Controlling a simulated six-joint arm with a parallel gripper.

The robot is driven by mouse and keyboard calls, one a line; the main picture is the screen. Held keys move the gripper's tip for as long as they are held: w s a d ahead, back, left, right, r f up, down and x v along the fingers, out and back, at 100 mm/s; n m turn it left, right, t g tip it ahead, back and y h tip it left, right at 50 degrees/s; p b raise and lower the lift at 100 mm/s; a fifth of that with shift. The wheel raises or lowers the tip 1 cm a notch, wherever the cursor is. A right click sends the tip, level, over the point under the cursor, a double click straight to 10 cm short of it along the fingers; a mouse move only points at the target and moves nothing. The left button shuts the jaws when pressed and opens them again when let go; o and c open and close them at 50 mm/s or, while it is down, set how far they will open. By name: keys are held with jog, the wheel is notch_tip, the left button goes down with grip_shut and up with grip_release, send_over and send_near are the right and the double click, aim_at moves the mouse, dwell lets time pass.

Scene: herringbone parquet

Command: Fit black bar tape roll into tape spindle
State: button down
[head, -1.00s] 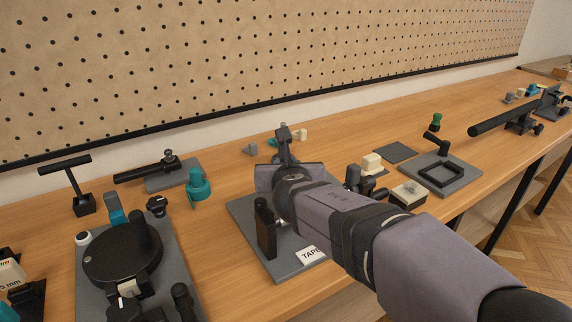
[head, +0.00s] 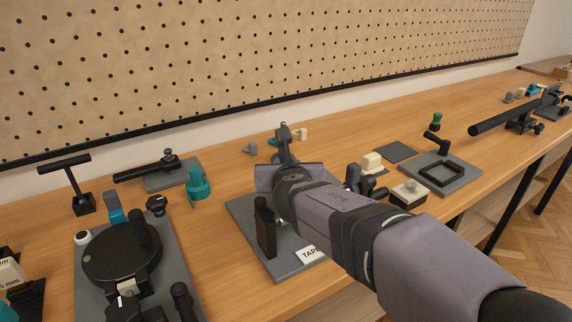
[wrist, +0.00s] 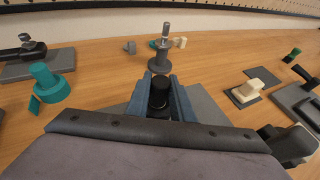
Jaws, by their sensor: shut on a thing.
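My gripper (wrist: 164,98) is shut on a black cylindrical piece (wrist: 160,92) with a narrower round top, which looks like the bar tape roll. The blue-grey fingers stand on either side of it. The gripper is over a grey plate (head: 285,258) with a white label beginning "TAP", and the plate's edge shows in the wrist view (wrist: 207,108). In the head view, my wrist hides the held piece. The spindle cannot be made out beneath the piece, so I cannot tell whether the piece is around it.
A black upright block (head: 265,228) stands on the plate, close left of my wrist. A grey post with a round base (wrist: 160,62) stands just beyond the fingers. A teal piece (head: 198,185) is to the left, and a black-and-cream block (head: 408,194) to the right.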

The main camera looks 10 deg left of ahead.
jog(key=shift+f+b, duration=0.45)
jog(key=shift+f, duration=0.1)
jog(key=c, duration=1.5)
grip_release()
jog(key=shift+o, duration=0.2)
jog(key=shift+f, duration=0.1)
jog(key=shift+s, duration=0.1)
jog(key=v, duration=0.7)
jog(key=shift+r+p, duration=0.25)
jog(key=shift+p, duration=0.2)
jog(key=shift+s, duration=0.1)
